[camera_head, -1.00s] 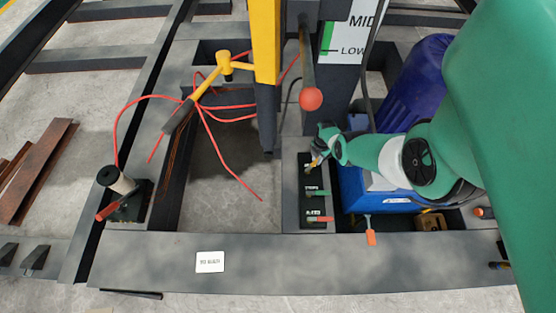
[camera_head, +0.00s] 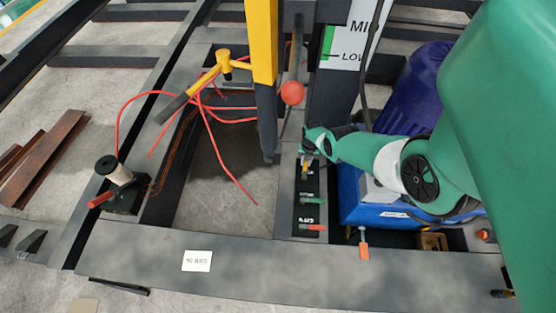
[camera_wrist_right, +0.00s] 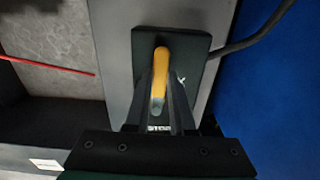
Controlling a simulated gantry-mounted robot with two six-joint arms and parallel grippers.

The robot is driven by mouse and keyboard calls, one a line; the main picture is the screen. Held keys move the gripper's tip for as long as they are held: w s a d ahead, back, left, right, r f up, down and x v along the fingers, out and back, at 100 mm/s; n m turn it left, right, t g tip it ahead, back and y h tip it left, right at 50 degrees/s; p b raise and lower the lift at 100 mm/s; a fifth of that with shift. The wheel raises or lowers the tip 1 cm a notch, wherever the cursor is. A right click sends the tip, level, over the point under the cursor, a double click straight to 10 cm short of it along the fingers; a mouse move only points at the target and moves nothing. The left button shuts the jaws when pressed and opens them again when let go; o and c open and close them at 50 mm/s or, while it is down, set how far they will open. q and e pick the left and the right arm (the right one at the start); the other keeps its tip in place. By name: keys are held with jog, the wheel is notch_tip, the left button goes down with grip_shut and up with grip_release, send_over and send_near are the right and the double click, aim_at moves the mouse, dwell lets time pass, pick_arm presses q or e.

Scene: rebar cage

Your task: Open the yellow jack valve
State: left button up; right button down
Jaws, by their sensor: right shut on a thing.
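The yellow jack valve handle (camera_wrist_right: 160,72) is a rounded yellow lever on a black plate in the right wrist view. It points along the plate, and its lower end sits between my finger pads. In the head view, a bit of the yellow handle (camera_head: 305,167) shows at the top of the black valve panel (camera_head: 307,212), under my right gripper (camera_head: 307,156). My right gripper also shows in the wrist view (camera_wrist_right: 159,104), shut on the handle. The handle's base is partly hidden by the fingers. My left gripper is out of view.
Below it on the panel are a green valve lever (camera_head: 307,199) and a red one (camera_head: 314,227). A red-knobbed lever (camera_head: 292,92) stands above the panel. A blue box (camera_head: 355,207) is close to the right. A black hose (camera_wrist_right: 255,38) runs beside the plate.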

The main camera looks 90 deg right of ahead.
aim_at(305, 164)
jog(key=shift+w+n, duration=0.1)
jog(key=shift+n, duration=0.2)
jog(key=c, duration=0.8)
grip_release()
jog(key=shift+o, duration=0.2)
notch_tip(305, 164, up, 12)
jog(key=p, duration=1.1)
jog(key=shift+f+p, duration=0.15)
jog(key=shift+p, duration=0.15)
